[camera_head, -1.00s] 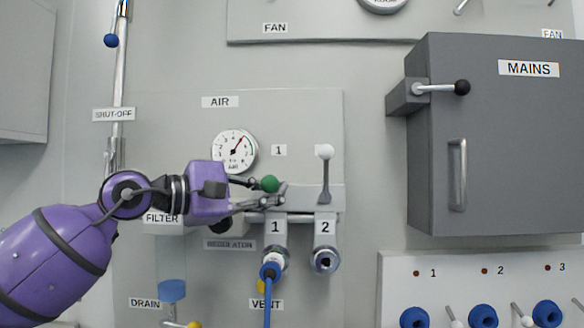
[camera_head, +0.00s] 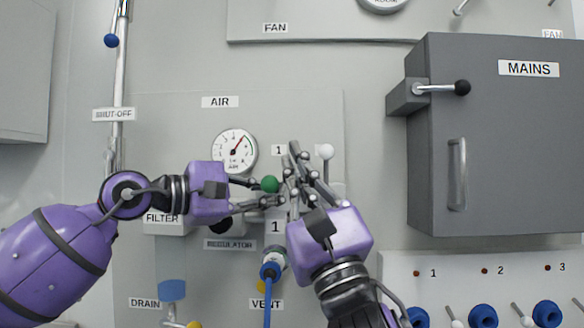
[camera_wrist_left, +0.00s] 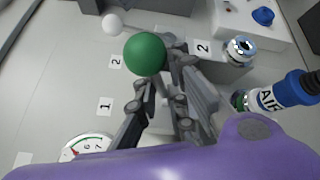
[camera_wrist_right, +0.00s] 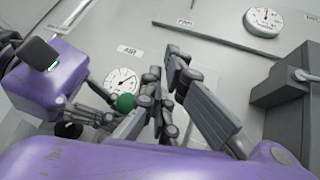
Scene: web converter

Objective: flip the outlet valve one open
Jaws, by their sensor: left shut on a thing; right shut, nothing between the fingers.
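The lever of outlet valve one ends in a green ball knob (camera_head: 269,184). The knob also shows in the left wrist view (camera_wrist_left: 144,54) and the right wrist view (camera_wrist_right: 125,102). It sits lower than valve two's white knob (camera_head: 325,151). Fingers hide most of its lever, so I cannot tell its exact angle. My left gripper (camera_head: 266,193) is shut on the lever beside the green knob. My right gripper (camera_head: 300,153) is shut and empty, just right of the green knob, in front of the outlets. The outlet 1 label (camera_head: 275,228) shows below; outlet 2 is hidden.
A pressure gauge (camera_head: 234,150) is mounted above my left gripper. A blue hose (camera_head: 268,295) hangs from outlet 1. The grey MAINS box (camera_head: 510,170) juts out at the right. A lower panel with blue knobs (camera_head: 483,316) is at bottom right.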

